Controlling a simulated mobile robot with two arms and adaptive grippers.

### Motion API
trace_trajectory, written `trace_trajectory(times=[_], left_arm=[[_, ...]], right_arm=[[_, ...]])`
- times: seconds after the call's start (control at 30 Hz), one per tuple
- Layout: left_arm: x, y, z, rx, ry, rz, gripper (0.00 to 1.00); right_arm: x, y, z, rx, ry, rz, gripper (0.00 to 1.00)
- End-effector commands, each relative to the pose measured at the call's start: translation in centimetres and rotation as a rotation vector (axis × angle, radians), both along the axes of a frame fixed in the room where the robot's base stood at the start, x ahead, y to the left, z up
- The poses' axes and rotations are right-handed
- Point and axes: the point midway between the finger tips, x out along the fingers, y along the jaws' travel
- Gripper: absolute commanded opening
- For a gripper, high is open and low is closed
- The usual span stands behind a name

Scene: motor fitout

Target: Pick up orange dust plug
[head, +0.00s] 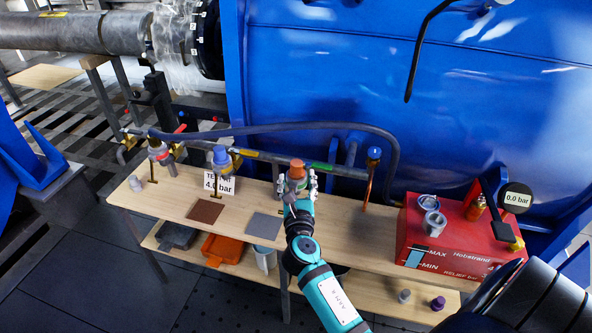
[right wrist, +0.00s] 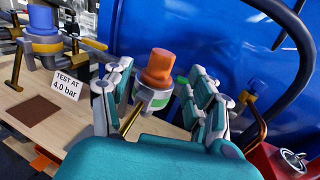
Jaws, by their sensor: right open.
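The orange dust plug (head: 297,168) sits upright on top of a grey fitting behind the wooden bench. In the right wrist view the orange dust plug (right wrist: 158,68) stands on its silvery fitting with a green band (right wrist: 153,100), beyond my palm. My right gripper (head: 298,183) is open, with fingers to the left and right of the plug and fitting. In the right wrist view a gap shows between the fingers of my right gripper (right wrist: 160,95) and the plug. My left gripper is not in view.
A "TEST AT 4.0 bar" sign (right wrist: 66,84) is left of my gripper. A red relief box (head: 450,245) with a gauge (head: 515,198) is at right. A dark hose (head: 290,127) arches behind the plug.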

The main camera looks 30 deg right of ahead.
Motion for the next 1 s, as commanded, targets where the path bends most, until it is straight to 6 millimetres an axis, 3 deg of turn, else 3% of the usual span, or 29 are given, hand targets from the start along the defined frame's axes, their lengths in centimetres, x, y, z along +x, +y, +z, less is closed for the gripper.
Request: trace_trajectory(times=[0.17,0.43,0.73,1.0], left_arm=[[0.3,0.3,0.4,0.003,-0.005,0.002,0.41],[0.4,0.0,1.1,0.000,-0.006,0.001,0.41],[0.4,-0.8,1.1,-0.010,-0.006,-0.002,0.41],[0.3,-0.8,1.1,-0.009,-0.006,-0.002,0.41]], right_arm=[[1.0,-0.7,0.2,0.001,-0.001,-0.002,0.58],[4.2,-2.7,0.3,0.001,-0.001,0.000,0.58],[4.8,-3.0,0.2,0.001,0.000,-0.001,0.58],[4.8,-3.0,0.2,0.001,0.000,0.000,0.25]])
